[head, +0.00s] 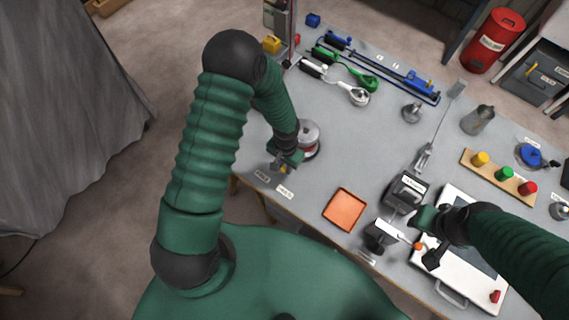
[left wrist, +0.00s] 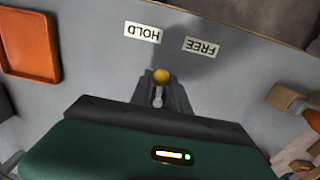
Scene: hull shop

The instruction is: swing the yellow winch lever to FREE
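The yellow winch lever shows its round yellow knob (left wrist: 161,76) and a short pale stem in the left wrist view. The knob also shows low at the gripper in the head view (head: 283,170). My left gripper (left wrist: 160,88) has its grey fingers close on both sides of the lever and appears shut on it. In the head view my left gripper (head: 284,162) partly hides the lever, beside the round winch drum (head: 308,138). The HOLD label (left wrist: 142,32) and FREE label (left wrist: 201,46) lie past the knob, which is nearer HOLD. My right gripper (head: 425,222) is over the right side; its fingers are unclear.
An orange tray (head: 345,209) lies on the grey bench right of the labels. Near my right gripper are dark boxes (head: 406,191) and a white panel (head: 455,271). Cabled tools (head: 358,96) lie farther back. The bench middle is fairly clear.

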